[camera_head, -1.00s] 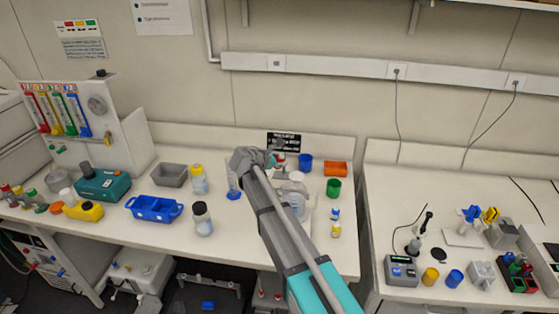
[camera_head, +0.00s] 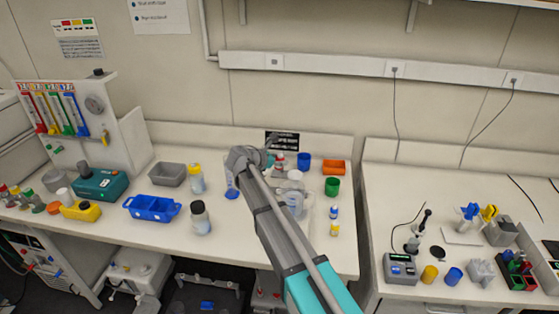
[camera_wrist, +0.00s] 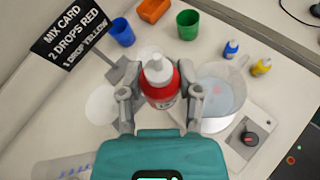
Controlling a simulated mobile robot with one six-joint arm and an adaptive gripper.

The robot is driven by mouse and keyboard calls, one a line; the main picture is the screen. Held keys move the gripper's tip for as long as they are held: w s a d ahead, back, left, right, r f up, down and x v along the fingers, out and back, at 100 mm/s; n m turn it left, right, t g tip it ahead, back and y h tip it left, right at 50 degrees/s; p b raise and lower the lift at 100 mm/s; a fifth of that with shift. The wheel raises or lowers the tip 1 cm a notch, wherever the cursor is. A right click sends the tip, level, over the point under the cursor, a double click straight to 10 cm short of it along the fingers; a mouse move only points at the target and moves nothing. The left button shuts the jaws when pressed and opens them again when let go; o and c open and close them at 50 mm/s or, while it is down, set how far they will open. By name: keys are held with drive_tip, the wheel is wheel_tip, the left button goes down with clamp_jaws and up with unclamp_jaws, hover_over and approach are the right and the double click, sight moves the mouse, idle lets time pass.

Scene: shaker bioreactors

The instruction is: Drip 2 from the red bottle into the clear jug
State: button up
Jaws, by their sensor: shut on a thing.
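The red bottle (camera_wrist: 162,93), with a white cap and a pale label, is between the two fingers of my gripper (camera_wrist: 157,104) in the wrist view. My gripper is shut on it, and it looks about upright. In the head view the red bottle (camera_head: 279,159) shows small beside my gripper (camera_head: 272,157). The clear jug (camera_wrist: 226,88) stands just right of the bottle in the wrist view, with pale bluish liquid in it. In the head view the jug (camera_head: 294,203) is partly hidden behind my arm. I cannot tell the bottle's height above the bench.
The jug stands on a white device with a black knob (camera_wrist: 249,139). A mix card (camera_wrist: 77,40) reads two drops red, one drop yellow. A blue cup (camera_wrist: 122,31), orange tray (camera_wrist: 153,10), green cup (camera_wrist: 189,24), blue bottle (camera_wrist: 231,48) and yellow bottle (camera_wrist: 261,67) stand nearby.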

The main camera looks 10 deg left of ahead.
idle(0.4)
drive_tip(key=shift+s+d+n+h+b, duration=0.2)
drive_tip(key=shift+d+n+h+b, duration=0.15)
drive_tip(key=shift+n+h, duration=0.3)
drive_tip(key=shift+f+b, duration=1.45)
